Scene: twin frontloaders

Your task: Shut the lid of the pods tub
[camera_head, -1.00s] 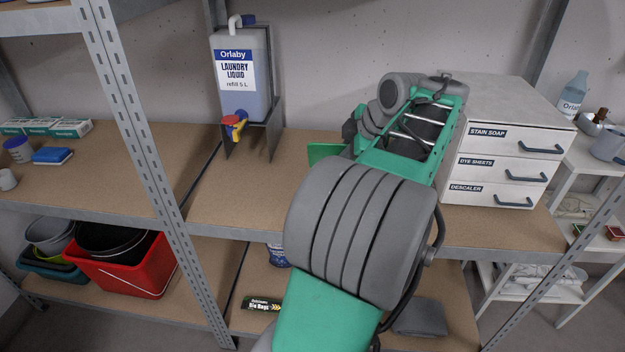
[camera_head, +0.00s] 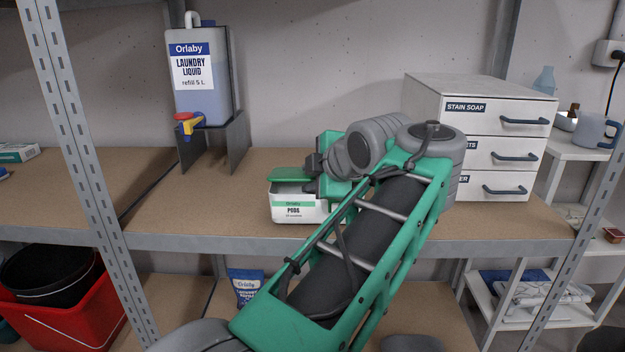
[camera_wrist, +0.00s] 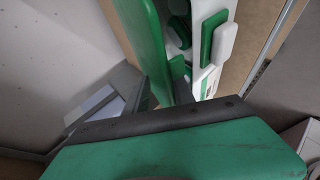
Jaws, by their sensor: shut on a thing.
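The pods tub (camera_head: 296,211) is a white box with a green label band, standing on the wooden shelf. Its green lid (camera_head: 290,174) is raised over the tub, with a dark gap below it. In the head view my gripper (camera_head: 312,167) is at the lid's right end, and my arm hides the tub's right side.
A laundry liquid container (camera_head: 199,80) on a dark stand (camera_head: 226,143) is left of the tub. A white drawer unit (camera_head: 478,120) is on the right, close behind my arm. The shelf (camera_head: 160,205) left of the tub is clear. A metal post (camera_head: 80,130) rises farther left.

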